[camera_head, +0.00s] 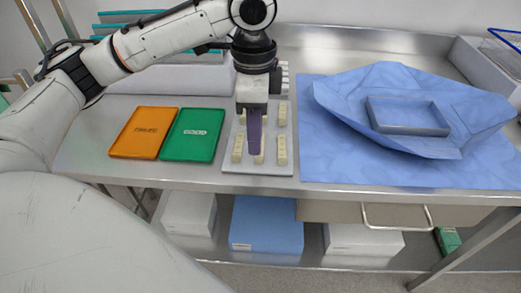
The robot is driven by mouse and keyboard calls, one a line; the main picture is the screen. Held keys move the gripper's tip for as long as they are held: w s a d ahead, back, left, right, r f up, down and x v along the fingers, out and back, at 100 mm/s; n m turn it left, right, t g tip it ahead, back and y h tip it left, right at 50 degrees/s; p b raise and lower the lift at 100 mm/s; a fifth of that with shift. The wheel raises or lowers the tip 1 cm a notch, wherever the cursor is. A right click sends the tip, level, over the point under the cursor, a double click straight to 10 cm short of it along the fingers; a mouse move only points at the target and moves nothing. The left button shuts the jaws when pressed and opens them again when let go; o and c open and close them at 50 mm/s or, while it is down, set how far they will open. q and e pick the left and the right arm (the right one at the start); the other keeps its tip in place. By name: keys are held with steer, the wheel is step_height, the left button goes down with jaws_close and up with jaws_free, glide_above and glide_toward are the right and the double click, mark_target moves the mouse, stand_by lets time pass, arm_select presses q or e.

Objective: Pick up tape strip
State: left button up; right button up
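Several cream-coloured strip-like pieces stand on a white tray (229,166) on the metal bench; they are likely the tape strips. One piece (282,151) is at the front right of the tray and another (237,149) at the front left. My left gripper (255,152) points down over the middle of this tray, its purple finger part between the two rows. A piece behind its tip is partly hidden by it. The fingers overlap in this view, so I cannot tell whether they are open or touching a piece. My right gripper is not in view.
An orange tray (143,132) and a green tray (193,135) lie left of the white tray. On the right, a blue wrap (330,165) holds a grey rectangular tray (408,129). A white box (188,213) and a blue box (267,224) sit on the lower shelf.

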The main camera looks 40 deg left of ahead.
arm_select(q)
step_height(320, 180, down, 5)
steer(key=shift+w+f, duration=0.1)
steer(key=shift+w, duration=0.05)
steer(key=shift+c, duration=0.6)
jaws_close()
